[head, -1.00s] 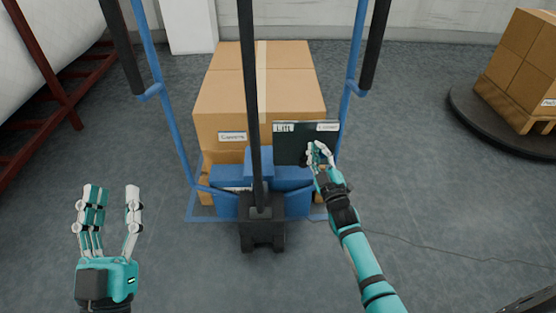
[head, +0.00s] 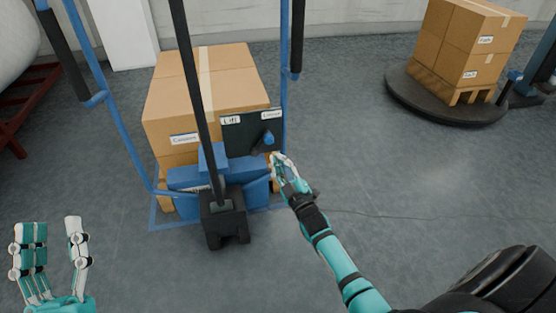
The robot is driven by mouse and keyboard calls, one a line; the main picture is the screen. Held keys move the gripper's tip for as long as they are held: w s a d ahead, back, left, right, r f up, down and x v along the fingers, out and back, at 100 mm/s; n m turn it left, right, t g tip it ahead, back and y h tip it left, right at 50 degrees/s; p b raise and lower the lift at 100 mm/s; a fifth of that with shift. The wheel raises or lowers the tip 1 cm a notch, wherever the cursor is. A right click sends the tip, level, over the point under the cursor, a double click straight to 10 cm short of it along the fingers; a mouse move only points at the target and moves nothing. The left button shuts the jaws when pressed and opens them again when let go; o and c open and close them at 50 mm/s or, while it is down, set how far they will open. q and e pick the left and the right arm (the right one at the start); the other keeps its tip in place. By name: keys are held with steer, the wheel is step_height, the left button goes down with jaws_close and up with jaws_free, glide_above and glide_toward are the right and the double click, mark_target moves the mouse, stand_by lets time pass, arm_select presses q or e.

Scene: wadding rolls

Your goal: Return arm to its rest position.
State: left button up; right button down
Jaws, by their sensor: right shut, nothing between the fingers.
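My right gripper (head: 283,168) is shut and empty, at the end of the teal and black arm coming in from the lower right. It is just below and to the right of a dark control panel (head: 240,135) with white labels and a blue knob (head: 268,138). Whether the fingertips touch the panel I cannot tell. My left gripper (head: 52,232) is at the lower left, its fingers pointing up and spread apart, with nothing between them.
A blue pallet truck (head: 112,130) with a dark upright post (head: 195,95) carries a stack of cardboard boxes (head: 165,105). More boxes (head: 465,45) stand on a pallet on a dark round turntable (head: 425,100) at upper right. The floor (head: 420,190) right of my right arm is mostly clear.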

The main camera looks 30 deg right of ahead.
arm_select(q)
steer(key=shift+w+d, duration=0.1)
steer(key=shift+w, duration=0.15)
